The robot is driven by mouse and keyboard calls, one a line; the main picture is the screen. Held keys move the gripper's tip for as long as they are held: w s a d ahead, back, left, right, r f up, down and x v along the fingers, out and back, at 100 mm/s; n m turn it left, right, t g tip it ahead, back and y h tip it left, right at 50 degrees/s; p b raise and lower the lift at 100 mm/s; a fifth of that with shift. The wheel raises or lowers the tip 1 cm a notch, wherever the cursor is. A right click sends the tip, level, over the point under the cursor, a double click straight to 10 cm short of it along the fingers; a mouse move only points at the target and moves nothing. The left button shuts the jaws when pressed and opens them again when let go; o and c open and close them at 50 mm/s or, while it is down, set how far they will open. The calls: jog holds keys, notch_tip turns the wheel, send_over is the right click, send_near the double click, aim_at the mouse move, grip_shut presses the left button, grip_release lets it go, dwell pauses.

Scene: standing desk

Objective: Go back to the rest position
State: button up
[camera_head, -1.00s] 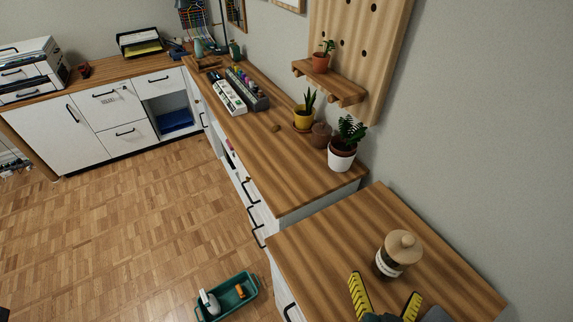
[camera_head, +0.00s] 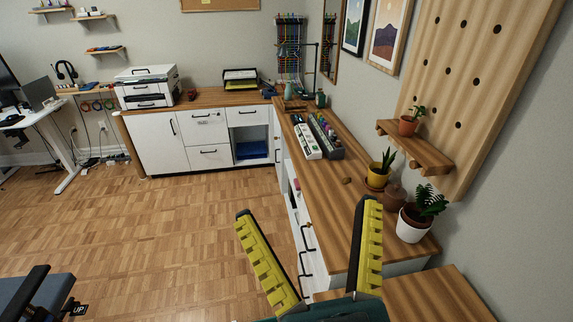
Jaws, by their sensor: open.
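My gripper (camera_head: 312,246) shows at the bottom centre of the head view, with its two yellow ridged fingers spread wide apart. Nothing is between the fingers. The left finger stands in front of the parquet floor. The right finger overlaps the front edge of the long wooden counter (camera_head: 335,190). My gripper is apart from the plants and the other things on the counter.
A nearer counter (camera_head: 430,298) lies bottom right. Open floor (camera_head: 150,225) spreads left.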

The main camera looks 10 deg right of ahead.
notch_tip(320, 180, up, 29)
jog(key=p, duration=2.7)
jog(key=shift+f, duration=0.15)
